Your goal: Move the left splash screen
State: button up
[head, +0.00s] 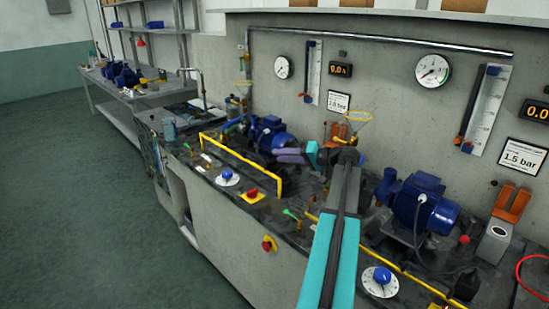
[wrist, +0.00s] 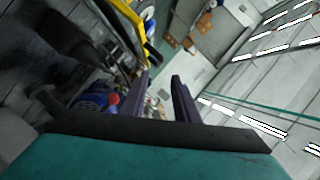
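The left splash screen, seen as a yellow-edged frame (head: 241,161), stands along the front of the bench before the left blue pump (head: 268,133). Its top bar slopes down to the right, with a post at each end; I cannot make out any clear pane. A yellow bar (wrist: 128,22), likely part of it, shows at the top of the wrist view. My gripper (head: 277,155) has purple fingers and is behind the screen's right end, near the pump. In the wrist view, the fingers (wrist: 161,78) are apart with nothing seen between them.
A larger blue pump (head: 418,200) stands right of my arm. Another yellow bar (head: 405,272) runs along the front right. Gauges (head: 433,70) hang on the wall. The floor at left is clear.

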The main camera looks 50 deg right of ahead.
jog(key=shift+s+d+r, duration=0.1)
jog(key=shift+s, duration=0.25)
jog(key=shift+c, duration=0.3)
grip_shut()
jog(key=s+a+r+n+h+p, duration=0.1)
jog(key=s+a+n+h+p, duration=0.4)
jog(key=s+n+p, duration=0.3)
jog(key=shift+s+a+r+p, duration=0.2)
jog(key=shift+s+r+p, duration=0.2)
jog(key=shift+s+p, duration=0.3)
jog(key=shift+w, duration=0.1)
